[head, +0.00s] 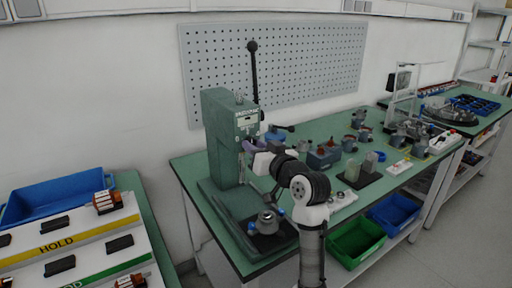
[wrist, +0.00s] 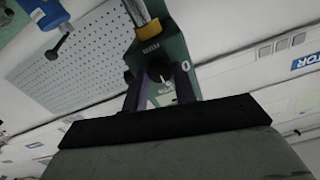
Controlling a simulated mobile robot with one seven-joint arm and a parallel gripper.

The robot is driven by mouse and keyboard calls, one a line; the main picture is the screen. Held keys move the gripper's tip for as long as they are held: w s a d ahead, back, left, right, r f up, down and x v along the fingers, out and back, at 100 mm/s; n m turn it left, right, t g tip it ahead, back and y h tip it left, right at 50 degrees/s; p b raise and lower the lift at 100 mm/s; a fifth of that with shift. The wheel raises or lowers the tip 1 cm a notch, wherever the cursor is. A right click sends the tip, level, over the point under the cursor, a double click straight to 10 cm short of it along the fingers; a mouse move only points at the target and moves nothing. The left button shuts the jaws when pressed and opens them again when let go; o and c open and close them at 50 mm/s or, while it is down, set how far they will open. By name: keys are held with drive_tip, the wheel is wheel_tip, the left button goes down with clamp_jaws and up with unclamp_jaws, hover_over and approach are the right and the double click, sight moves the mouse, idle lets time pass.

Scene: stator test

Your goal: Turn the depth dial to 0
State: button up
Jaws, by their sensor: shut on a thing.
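The green press (head: 222,130) stands at the left end of the green bench, with a small label on its head. In the wrist view, the dark round depth dial (wrist: 158,72) is on the press face, and a white 0 (wrist: 185,66) is printed to its right. A small pale mark shows on the dial's lower right part, apart from the 0. My gripper (head: 247,146) is at the press head, its purple fingers (wrist: 160,86) on either side of the dial and shut on it. In the head view my gripper and arm hide the dial.
A metal part (head: 267,220) with blue pieces sits on the black pad below the press head. A black-knobbed lever (head: 253,65) rises beside the press. Several motor parts and a grey-blue box (head: 324,156) stand to the right. Green (head: 356,241) and blue (head: 394,212) bins are below.

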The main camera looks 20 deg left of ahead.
drive_tip(key=shift+n+b, duration=5.95)
drive_tip(key=shift+n, duration=0.05)
drive_tip(key=o, duration=1)
drive_tip(key=shift+c, duration=0.2)
